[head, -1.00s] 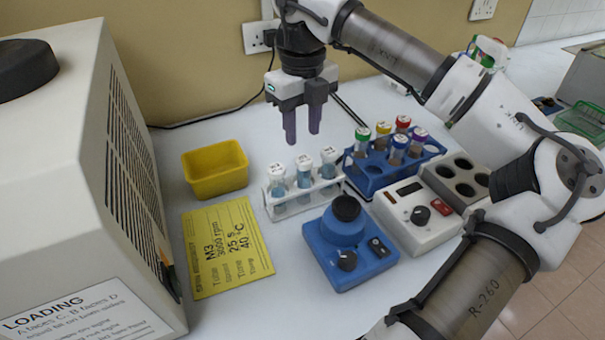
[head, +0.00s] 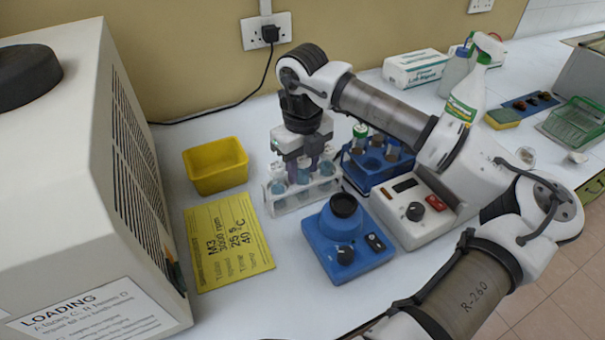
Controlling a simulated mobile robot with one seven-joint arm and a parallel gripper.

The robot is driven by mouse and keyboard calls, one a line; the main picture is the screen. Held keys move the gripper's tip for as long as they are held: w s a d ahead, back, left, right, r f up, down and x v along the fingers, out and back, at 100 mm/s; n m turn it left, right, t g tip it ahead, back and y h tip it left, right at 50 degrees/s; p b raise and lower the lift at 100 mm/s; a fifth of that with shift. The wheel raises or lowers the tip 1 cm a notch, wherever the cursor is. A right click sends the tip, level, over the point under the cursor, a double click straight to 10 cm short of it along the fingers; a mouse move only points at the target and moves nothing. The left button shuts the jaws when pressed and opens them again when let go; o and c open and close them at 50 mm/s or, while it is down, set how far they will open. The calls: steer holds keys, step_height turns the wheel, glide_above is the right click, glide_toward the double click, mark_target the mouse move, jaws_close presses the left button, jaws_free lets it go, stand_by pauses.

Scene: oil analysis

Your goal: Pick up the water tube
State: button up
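A clear-white rack (head: 283,210) stands on the bench and holds three tubes with blue-tinted liquid. The left tube (head: 278,189) and right tube (head: 327,169) stand upright in it. The middle tube (head: 303,177) is partly hidden by my gripper. I cannot read which one is the water tube. My gripper (head: 303,176) points down over the rack, its purple fingers on either side of the middle tube's top. Whether they press on the tube cannot be seen.
A blue rack (head: 372,183) with several tubes is to the right, partly behind my arm. A blue mixer (head: 345,245) and a white heater block (head: 405,222) stand in front. A yellow bin (head: 216,168) and yellow card (head: 228,245) lie left. A large machine (head: 60,150) fills the far left.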

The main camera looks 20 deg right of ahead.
steer(key=c, duration=0.6)
steer(key=shift+r, duration=0.1)
steer(key=shift+c, duration=0.2)
step_height(320, 180, up, 20)
steer(key=b, duration=0.2)
steer(key=shift+b, duration=0.35)
